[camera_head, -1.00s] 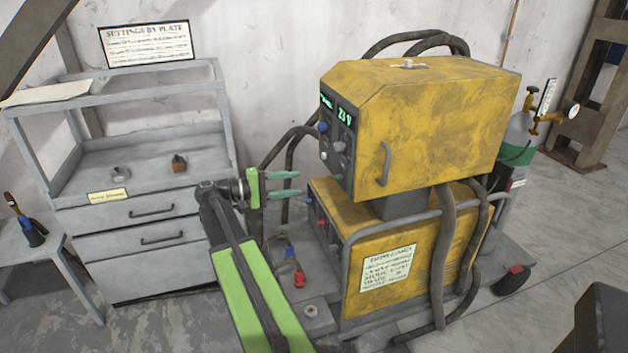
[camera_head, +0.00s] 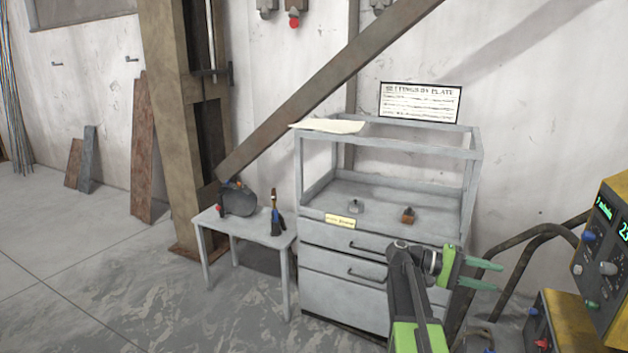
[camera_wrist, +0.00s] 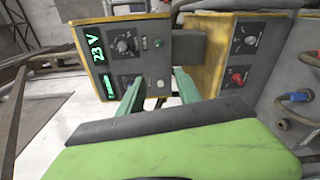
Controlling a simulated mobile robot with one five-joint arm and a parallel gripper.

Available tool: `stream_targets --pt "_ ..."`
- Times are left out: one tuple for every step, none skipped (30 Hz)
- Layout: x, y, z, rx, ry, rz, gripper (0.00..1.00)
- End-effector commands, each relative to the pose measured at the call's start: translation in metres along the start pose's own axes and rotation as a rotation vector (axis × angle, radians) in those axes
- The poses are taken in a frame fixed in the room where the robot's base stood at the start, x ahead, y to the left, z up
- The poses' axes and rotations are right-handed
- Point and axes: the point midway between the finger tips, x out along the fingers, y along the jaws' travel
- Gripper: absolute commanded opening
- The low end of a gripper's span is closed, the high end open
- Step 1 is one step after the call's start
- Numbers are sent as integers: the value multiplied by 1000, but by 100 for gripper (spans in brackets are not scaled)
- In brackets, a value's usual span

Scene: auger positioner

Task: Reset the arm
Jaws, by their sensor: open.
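My gripper (camera_head: 484,275) is at the lower right of the head view, in front of the right side of the grey drawer cabinet. Its two green fingers are parted and point right, with nothing between them. In the wrist view the fingers (camera_wrist: 158,90) reach toward the yellow welding machine (camera_wrist: 97,85), whose panel reads 23 V. They look apart from it. The same machine (camera_head: 606,235) is cut off at the right edge of the head view. My arm rises from the bottom edge, bent at the wrist.
The grey cabinet (camera_head: 340,290) has small parts on its shelf and a settings sign (camera_head: 420,102) above. A small table (camera_head: 245,230) left of it holds a dark mask (camera_head: 239,200) and a torch-like tool (camera_head: 276,218). Dark hoses (camera_head: 520,255) run beside the machine. Floor at left is clear.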

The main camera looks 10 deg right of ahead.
Motion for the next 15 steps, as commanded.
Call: stream_targets --pt "-30 -11 6 -12 55 -22 41" --pt "-45 -23 10 -25 89 -58 41" --pt "-65 -41 14 -46 138 -116 41" --pt "-78 -55 17 -62 174 -166 41" --pt "-92 -71 21 -79 209 -218 41" --pt "-110 -92 27 -103 255 -291 41" --pt "-125 -108 32 -121 289 -349 41" --pt "-140 -124 38 -140 323 -409 41" --pt "-159 -145 47 -165 364 -491 41" --pt "-174 -160 54 -183 393 -554 41" --pt "-188 -175 62 -200 419 -615 41" --pt "-206 -192 72 -223 449 -694 41" --pt "-219 -204 80 -238 467 -752 41" --pt "-231 -214 87 -252 485 -808 41" --pt "-247 -227 98 -269 503 -881 41"
